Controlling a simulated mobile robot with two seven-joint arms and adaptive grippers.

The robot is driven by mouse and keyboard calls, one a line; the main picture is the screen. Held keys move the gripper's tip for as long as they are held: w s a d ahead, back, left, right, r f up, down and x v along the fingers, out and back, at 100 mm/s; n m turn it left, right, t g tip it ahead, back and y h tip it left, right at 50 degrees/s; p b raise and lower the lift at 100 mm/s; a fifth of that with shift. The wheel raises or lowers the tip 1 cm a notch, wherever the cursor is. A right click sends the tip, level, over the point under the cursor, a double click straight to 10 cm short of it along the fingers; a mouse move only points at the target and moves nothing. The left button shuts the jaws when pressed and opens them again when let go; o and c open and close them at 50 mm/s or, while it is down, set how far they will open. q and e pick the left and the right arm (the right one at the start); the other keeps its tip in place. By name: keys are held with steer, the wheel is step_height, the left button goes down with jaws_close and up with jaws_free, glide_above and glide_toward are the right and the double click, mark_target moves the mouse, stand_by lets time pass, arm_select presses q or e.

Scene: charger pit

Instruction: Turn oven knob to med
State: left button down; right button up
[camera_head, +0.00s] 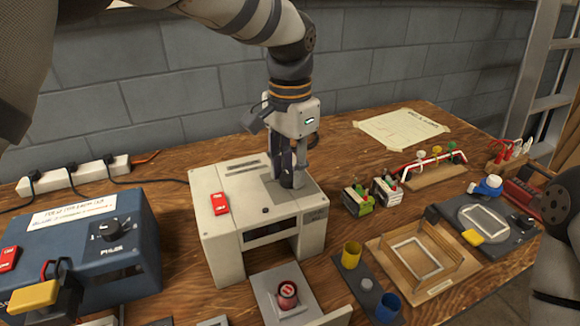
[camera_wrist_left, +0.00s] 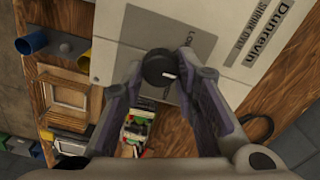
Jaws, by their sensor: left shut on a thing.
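The oven is a white box (camera_head: 232,228) on the wooden table, with a grey panel (camera_head: 312,192) on top. My left gripper (camera_head: 291,180) points down at this panel. In the left wrist view, a round black knob (camera_wrist_left: 159,68) with a short white mark sits between the two fingertips of my left gripper (camera_wrist_left: 163,74), which is shut on it. Part of a label, "Lo", shows on the grey panel beside the knob; the rest of the dial markings cannot be read. In the head view the gripper hides the knob. My right gripper is out of view.
A red switch (camera_head: 219,203) sits on the oven top. A blue box (camera_head: 90,250) with a dial stands left. Green and white small blocks (camera_head: 358,199), a wooden tray (camera_head: 445,268) and coloured cups (camera_head: 352,254) are to the right. A grey block wall is behind.

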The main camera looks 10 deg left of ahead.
mark_target(291, 174)
arm_select(q)
steer(key=c, duration=1.2)
jaws_free()
steer(key=shift+c, duration=0.2)
step_height(291, 174, up, 12)
